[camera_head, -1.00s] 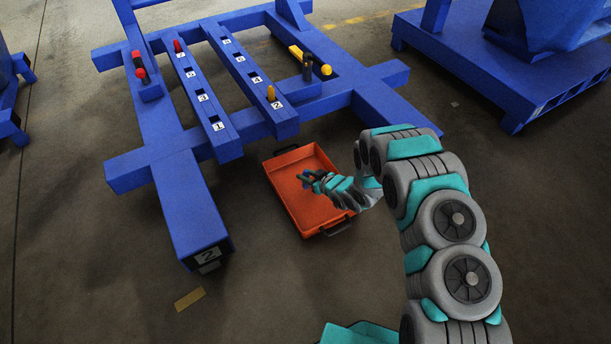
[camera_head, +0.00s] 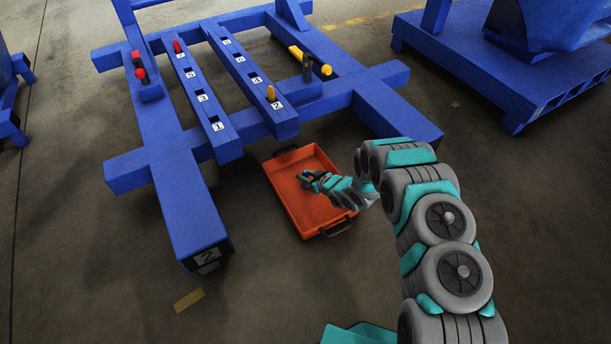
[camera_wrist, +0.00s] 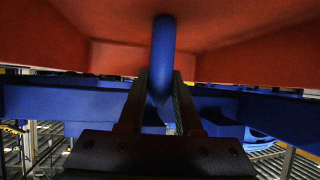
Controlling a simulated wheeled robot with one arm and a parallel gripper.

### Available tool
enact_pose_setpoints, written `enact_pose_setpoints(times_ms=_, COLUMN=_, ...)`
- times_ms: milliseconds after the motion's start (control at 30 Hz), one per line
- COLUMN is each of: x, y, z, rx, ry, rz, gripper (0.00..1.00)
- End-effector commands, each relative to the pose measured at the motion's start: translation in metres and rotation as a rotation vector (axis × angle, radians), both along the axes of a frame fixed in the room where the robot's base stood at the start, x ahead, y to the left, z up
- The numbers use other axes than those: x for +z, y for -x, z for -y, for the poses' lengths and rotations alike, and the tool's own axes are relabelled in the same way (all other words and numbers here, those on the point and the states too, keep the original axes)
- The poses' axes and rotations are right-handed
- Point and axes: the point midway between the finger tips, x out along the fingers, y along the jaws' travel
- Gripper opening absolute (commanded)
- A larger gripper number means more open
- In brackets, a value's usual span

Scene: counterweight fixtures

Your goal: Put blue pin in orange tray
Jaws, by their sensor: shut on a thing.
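My gripper (camera_head: 309,178) is over the orange tray (camera_head: 292,208) in the head view. In the wrist view my gripper (camera_wrist: 159,103) is shut on the blue pin (camera_wrist: 163,50), which stands out between the two fingers. In the head view the blue pin is a small blue spot at the fingertips, mostly hidden by them. The orange tray's red-orange surface (camera_wrist: 235,30) fills the top of the wrist view. I cannot tell whether the pin touches the tray.
A blue frame with numbered rails (camera_head: 212,104) stands behind the tray. It holds a red pin (camera_head: 177,46), a yellow pin (camera_head: 271,92) and other red, black and yellow pieces. The tray has a dark handle (camera_head: 337,228) at its near end. Floor left of the tray is clear.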

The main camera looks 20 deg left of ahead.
Motion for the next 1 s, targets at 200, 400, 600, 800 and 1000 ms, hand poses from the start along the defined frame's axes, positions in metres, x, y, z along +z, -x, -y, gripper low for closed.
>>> enact_pose_setpoints(times_ms=200, x=-0.002, y=0.0, z=0.0, rx=0.0, ry=0.0, rz=0.0, gripper=0.48)
enact_pose_setpoints(times_ms=400, x=-0.002, y=0.0, z=0.0, rx=0.0, ry=0.0, rz=0.0, gripper=0.63)
enact_pose_setpoints(times_ms=600, x=-0.001, y=0.0, z=0.0, rx=0.0, ry=0.0, rz=0.0, gripper=0.63)
enact_pose_setpoints(times_ms=800, x=0.007, y=0.005, z=0.01, rx=-0.001, ry=-0.001, rz=0.0, gripper=0.63)
enact_pose_setpoints(times_ms=1000, x=0.024, y=0.019, z=0.036, rx=-0.003, ry=0.0, rz=-0.001, gripper=0.63)
